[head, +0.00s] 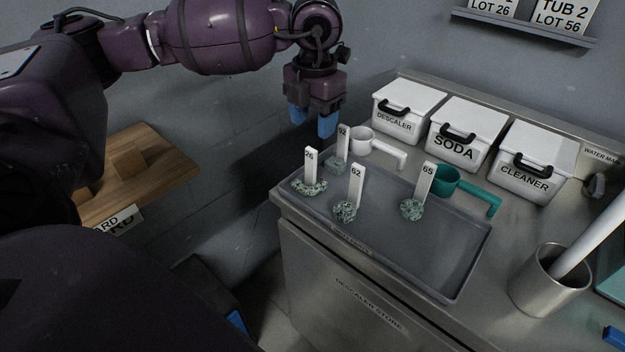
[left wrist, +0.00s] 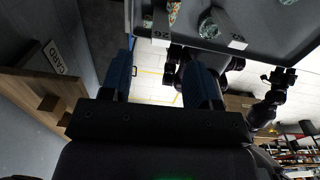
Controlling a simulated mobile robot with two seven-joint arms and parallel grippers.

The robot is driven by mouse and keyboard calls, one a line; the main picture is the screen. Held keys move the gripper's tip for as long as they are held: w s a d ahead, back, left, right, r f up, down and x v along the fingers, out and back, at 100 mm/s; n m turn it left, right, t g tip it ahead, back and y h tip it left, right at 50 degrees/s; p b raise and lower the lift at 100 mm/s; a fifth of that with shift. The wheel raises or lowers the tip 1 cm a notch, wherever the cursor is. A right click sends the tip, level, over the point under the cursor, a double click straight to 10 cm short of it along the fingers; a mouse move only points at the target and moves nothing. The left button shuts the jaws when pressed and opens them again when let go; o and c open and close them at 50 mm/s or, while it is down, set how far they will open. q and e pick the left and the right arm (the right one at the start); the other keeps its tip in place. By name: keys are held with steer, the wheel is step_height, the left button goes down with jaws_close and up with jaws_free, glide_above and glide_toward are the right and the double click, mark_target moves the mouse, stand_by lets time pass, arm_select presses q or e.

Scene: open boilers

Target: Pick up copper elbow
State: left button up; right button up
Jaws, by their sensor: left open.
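Several green-crusted clumps stand on the grey tray (head: 385,247), each with an upright white number tag: the clump tagged 26 (head: 309,188), one whose tag seems to read 92 (head: 336,165), the clump tagged 62 (head: 344,211) and the clump tagged 65 (head: 411,210). I cannot tell which one is the copper elbow, as crust hides their shapes. My left gripper (head: 312,122) is open and empty, pointing down beyond the tray's far left corner. In the left wrist view its blue fingers (left wrist: 160,82) are apart, with two clumps and tags past them at the top.
White lidded boxes labelled DESCALER (head: 408,113), SODA (head: 463,134) and CLEANER (head: 530,167) line the back. A white scoop (head: 362,139) and a teal scoop (head: 447,180) lie before them. A metal pot (head: 548,283) stands right. A wooden shelf (head: 150,165) is left.

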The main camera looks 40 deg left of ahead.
mark_target(311, 150)
arm_select(q)
step_height(311, 150, down, 3)
steer(key=shift+f, duration=0.15)
steer(key=shift+s+f+b, duration=0.15)
steer(key=shift+f+b, duration=0.05)
steer(key=shift+f, duration=1.1)
steer(key=shift+s+f+b, duration=0.15)
steer(key=shift+f+b, duration=0.05)
steer(key=shift+f, duration=1.1)
steer(key=shift+r, duration=0.1)
jaws_close()
